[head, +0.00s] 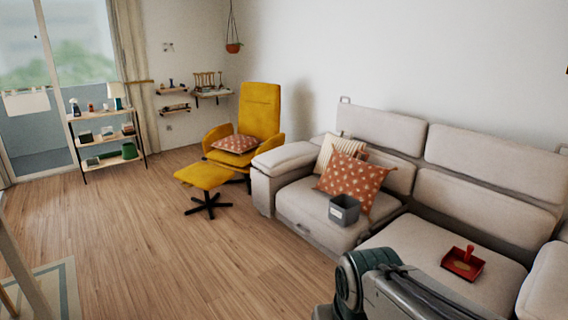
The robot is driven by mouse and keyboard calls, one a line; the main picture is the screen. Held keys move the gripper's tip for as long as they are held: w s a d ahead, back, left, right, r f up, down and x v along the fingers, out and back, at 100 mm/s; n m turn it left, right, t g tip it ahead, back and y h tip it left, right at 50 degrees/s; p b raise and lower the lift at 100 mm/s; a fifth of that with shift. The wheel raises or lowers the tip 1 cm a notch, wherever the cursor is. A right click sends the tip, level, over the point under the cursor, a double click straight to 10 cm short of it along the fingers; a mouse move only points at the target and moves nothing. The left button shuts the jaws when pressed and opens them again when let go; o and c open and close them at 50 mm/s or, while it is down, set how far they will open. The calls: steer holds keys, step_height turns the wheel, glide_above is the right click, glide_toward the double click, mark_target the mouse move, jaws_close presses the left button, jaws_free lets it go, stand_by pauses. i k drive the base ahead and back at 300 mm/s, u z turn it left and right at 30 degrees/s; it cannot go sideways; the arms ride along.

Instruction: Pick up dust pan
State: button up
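The red dust pan (463,264) lies on the seat cushion of the light grey sofa (502,187), at the right of the head view. A small upright part, which looks like its handle, stands up from it. Part of my own arm shows at the bottom of the view, in front of the sofa and left of the dust pan. My gripper is not in view, so I cannot see whether it is open or shut.
A grey bin (344,210) and a red patterned pillow (352,183) rest on the sofa's left seat. A yellow armchair (260,108) and footstool (204,176) stand beyond. A shelf (107,138) stands by the window. The wooden floor (170,240) is largely clear.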

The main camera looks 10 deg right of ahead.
mark_target(460, 262)
steer(key=z, duration=0.1)
steer(key=i, duration=1.55)
steer(key=z, duration=1.4)
steer(key=i, duration=1.1)
steer(key=z, duration=0.85)
